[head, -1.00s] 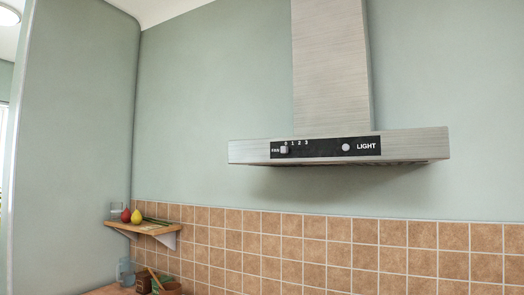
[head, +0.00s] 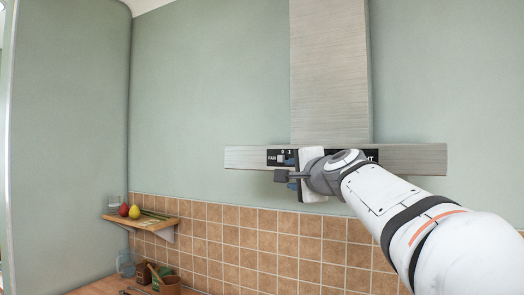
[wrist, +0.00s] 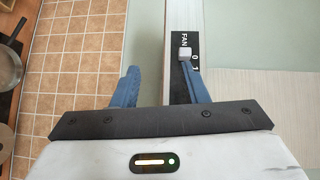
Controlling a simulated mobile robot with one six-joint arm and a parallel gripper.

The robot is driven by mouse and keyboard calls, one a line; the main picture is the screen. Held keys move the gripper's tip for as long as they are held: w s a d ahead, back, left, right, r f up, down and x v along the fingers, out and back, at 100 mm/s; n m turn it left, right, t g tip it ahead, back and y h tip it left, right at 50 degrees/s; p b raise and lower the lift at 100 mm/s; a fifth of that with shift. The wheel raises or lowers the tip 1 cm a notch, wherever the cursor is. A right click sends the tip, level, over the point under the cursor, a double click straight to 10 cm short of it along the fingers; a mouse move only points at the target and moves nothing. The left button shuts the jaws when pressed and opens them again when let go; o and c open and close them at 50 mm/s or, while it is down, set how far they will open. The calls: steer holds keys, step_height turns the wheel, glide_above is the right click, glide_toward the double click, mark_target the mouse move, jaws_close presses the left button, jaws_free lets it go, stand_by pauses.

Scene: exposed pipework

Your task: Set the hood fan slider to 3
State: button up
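The steel range hood (head: 415,158) has a black control strip on its front edge with a fan slider at its left end. The slider's small light knob (head: 281,159) is near the 0 mark; it also shows in the wrist view (wrist: 184,54), beside the FAN label and the 0. My gripper (head: 291,172) is in front of the strip and hides the higher numbers and most of the LIGHT label. In the wrist view my gripper (wrist: 158,68) has its two blue fingers apart and empty. One finger lies over the strip close to the knob; contact is unclear. The other is beyond the hood's lower edge.
A wooden corner shelf (head: 150,222) with a red and a yellow fruit is at the lower left, above a counter (head: 95,288) with a glass jug and containers. Tiles (head: 260,240) cover the lower wall. The space left of the hood is clear.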

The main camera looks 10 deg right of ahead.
mark_target(281, 159)
steer(key=shift+m+t, duration=0.4)
steer(key=shift+m, duration=0.1)
steer(key=w+r+p, duration=0.1)
steer(key=w, duration=0.1)
steer(key=w+r, duration=0.1)
steer(key=w, duration=0.1)
steer(key=w+r+p, duration=0.1)
steer(key=w, duration=0.2)
steer(key=shift+a+r+p, duration=0.15)
steer(key=shift+a+p, duration=0.05)
steer(key=shift+p, duration=0.1)
steer(key=shift+w+a, duration=0.1)
steer(key=shift+w, duration=0.55)
steer(key=shift+c, duration=0.6)
jaws_close()
